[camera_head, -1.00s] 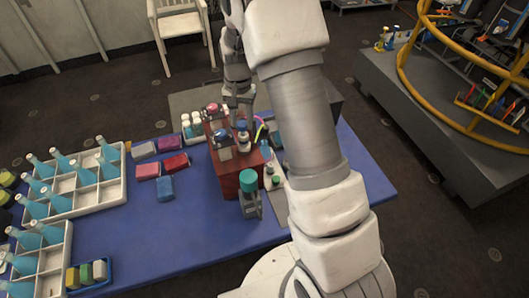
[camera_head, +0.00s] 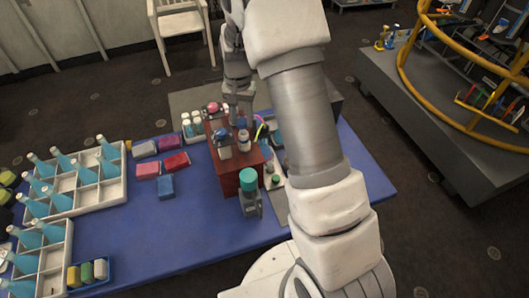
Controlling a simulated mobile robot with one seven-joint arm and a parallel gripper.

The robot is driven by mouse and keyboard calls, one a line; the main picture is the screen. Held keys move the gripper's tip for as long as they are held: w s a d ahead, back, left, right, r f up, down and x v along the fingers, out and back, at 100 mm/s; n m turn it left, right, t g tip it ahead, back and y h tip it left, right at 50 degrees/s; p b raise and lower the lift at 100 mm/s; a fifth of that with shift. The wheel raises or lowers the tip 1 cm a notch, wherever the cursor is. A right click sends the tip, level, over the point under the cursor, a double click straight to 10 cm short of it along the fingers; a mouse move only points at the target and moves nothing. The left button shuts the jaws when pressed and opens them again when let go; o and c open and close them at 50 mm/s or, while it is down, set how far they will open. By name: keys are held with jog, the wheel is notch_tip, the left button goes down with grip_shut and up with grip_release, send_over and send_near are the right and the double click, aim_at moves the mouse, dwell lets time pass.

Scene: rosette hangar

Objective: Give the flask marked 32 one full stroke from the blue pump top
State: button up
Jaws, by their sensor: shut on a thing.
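My gripper (camera_head: 239,107) points down over the red-brown stand (camera_head: 231,179) near the table's middle. It is shut at the top of a small pale bottle (camera_head: 243,141) on the stand. The fingers hide most of that top, and the exact grip is too small to tell. A blue top (camera_head: 221,133) on a grey holder is just left of the bottle. A pink top (camera_head: 213,107) is farther back. Teal flasks stand in the white divided trays (camera_head: 112,192) at left. No number, including 32, can be read.
A teal-capped grey bottle (camera_head: 249,190) stands in front of the stand. Red, pink and blue blocks (camera_head: 166,186) lie to its left. White-capped vials (camera_head: 191,125) sit behind. The blue table (camera_head: 150,228) is clear at front centre. A yellow-railed platform (camera_head: 430,115) is at right.

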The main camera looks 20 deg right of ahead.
jog(key=shift+f+b, duration=0.45)
jog(key=shift+f, duration=0.35)
jog(key=o, duration=1)
jog(key=shift+r, duration=0.1)
jog(key=shift+r+p, duration=2.25)
jog(key=shift+r, duration=1.2)
